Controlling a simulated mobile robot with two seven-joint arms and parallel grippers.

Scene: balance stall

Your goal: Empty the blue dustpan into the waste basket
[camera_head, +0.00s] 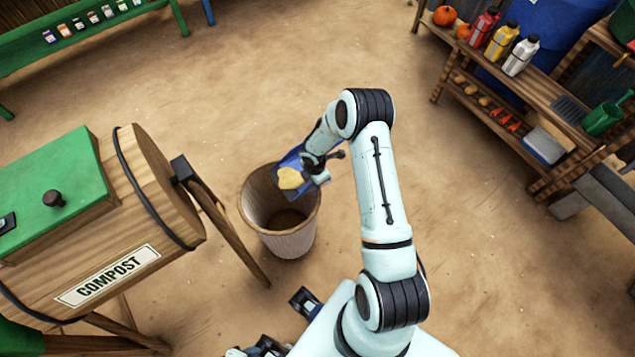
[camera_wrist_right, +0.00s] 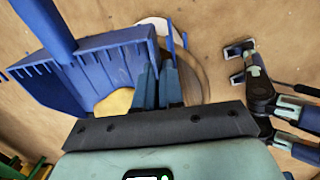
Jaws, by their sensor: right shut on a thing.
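The blue dustpan (camera_head: 292,158) is held over the mouth of the waste basket (camera_head: 300,245), which stands upright on the ground. A yellow lump (camera_head: 290,178) lies at the dustpan; it also shows against the blue pan (camera_wrist_right: 88,72) in the right wrist view. My right gripper (camera_head: 318,172) is shut on the dustpan, whose long handle shows at the upper left of the wrist view. The dustpan's exact tilt is hard to tell. The visible inside of the basket looks dark and brown. My left gripper (camera_head: 285,322) is low in the head view, its fingers apart and empty, away from the basket.
A wooden compost barrel (camera_head: 150,190) on legs stands close left of the basket. A wooden shelf (camera_head: 530,85) with bottles, pumpkins and tools is at the upper right. A green bench (camera_head: 90,30) is at the back left. Bare ground lies between them.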

